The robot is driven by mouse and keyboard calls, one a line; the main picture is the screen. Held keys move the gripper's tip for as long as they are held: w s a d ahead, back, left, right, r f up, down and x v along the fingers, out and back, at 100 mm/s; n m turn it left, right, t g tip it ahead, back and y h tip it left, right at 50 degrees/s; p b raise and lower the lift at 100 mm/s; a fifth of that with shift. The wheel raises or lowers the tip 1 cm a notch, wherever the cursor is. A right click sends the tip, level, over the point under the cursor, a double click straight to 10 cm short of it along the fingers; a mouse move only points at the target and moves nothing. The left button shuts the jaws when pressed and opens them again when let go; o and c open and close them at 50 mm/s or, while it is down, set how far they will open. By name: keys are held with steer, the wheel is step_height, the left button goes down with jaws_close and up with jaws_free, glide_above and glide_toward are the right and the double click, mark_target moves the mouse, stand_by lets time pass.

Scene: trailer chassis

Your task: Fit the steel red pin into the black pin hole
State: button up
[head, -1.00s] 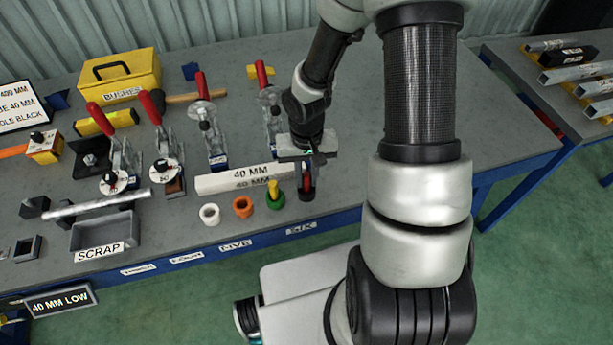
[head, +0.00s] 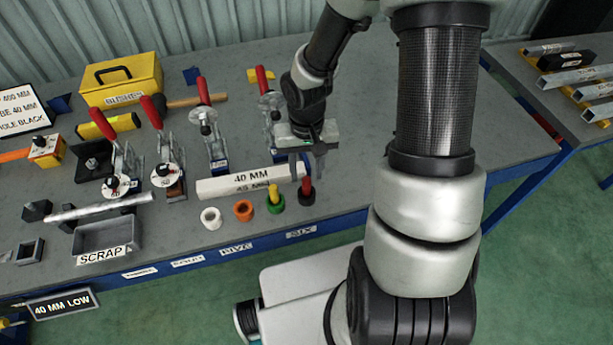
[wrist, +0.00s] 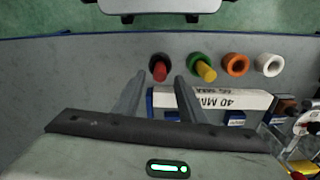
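The red pin (head: 306,183) stands upright in the black pin hole (head: 307,198), a black ring-shaped bush at the right end of the bush row. In the wrist view, the red pin (wrist: 160,73) rises from the black bush (wrist: 156,60). My gripper (head: 307,170) is open and empty, just behind and above the pin. In the wrist view, my gripper's two fingers (wrist: 160,78) are spread, with the red pin showing between and beyond their tips. The pin's lower end is hidden inside the bush.
A green bush (head: 275,204) with a yellow pin (head: 273,191), an orange bush (head: 243,210) and a white bush (head: 210,218) stand left of the black one. A white "40 MM" block (head: 235,185) lies close behind them. Red-handled clamps (head: 209,120) stand farther back.

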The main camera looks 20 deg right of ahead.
step_height(320, 180, up, 7)
steer(key=p, duration=0.1)
steer(key=shift+r, duration=0.2)
stand_by(0.4)
